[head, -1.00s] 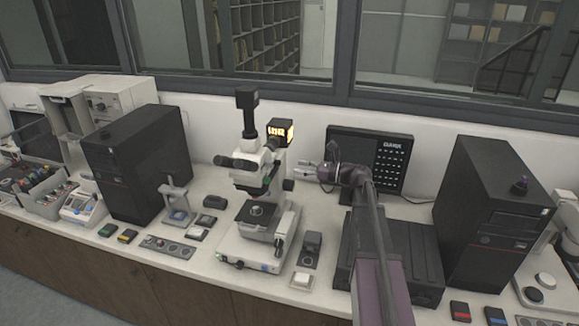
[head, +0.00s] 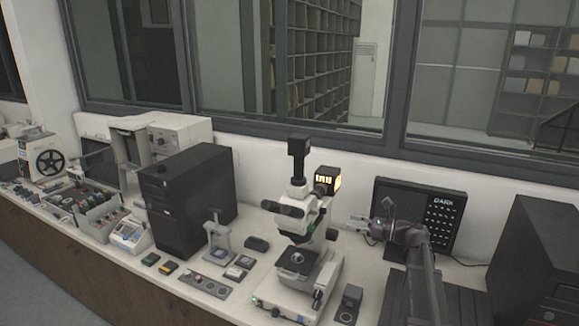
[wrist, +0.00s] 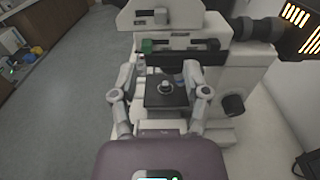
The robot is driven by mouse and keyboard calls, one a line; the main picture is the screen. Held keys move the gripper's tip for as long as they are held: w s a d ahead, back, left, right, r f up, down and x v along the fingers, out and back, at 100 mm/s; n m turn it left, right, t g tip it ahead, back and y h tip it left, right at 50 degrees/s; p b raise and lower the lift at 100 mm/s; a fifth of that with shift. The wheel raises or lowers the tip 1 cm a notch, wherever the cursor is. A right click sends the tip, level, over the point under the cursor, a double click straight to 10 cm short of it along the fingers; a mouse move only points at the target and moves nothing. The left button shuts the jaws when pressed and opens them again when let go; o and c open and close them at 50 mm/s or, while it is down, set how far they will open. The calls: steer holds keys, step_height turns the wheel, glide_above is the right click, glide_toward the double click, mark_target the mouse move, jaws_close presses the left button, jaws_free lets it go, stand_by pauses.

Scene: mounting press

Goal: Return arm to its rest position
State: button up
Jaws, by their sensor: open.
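My gripper (head: 362,222) is at the right of the white microscope (head: 299,230) in the head view, raised above the bench. In the wrist view my gripper (wrist: 160,75) shows two grey fingers spread apart with nothing held between them. Beyond the fingers, the microscope's black stage (wrist: 172,101) carries a small round piece (wrist: 193,88). The fingers appear apart from the stage, though the exact gap is hard to judge. My arm rises from the lower right of the head view.
A dark screen (head: 417,208) stands behind my arm. Black computer towers (head: 190,200) stand on both sides. Small blocks and a button panel (head: 205,285) lie along the bench front. Windows (head: 290,70) line the back wall. Open floor (wrist: 95,60) shows in the wrist view.

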steer(key=s+a+f+n+g+h+b, duration=0.1)
steer(key=s+a+f+n+g+h, duration=0.2)
steer(key=s+a+f+n, duration=0.3)
steer(key=s+a+f+n+g+h+b, duration=0.1)
steer(key=s+a+f+n+g+h, duration=0.3)
steer(key=f, duration=0.4)
steer(key=s+f+n+g+h+b, duration=0.2)
steer(key=s+f+n+h, duration=0.6)
steer(key=s+n, duration=0.5)
steer(key=shift+f+n+b, duration=0.3)
steer(key=shift+f+b, duration=0.1)
steer(key=shift+f, duration=0.15)
steer(key=shift+a, duration=0.15)
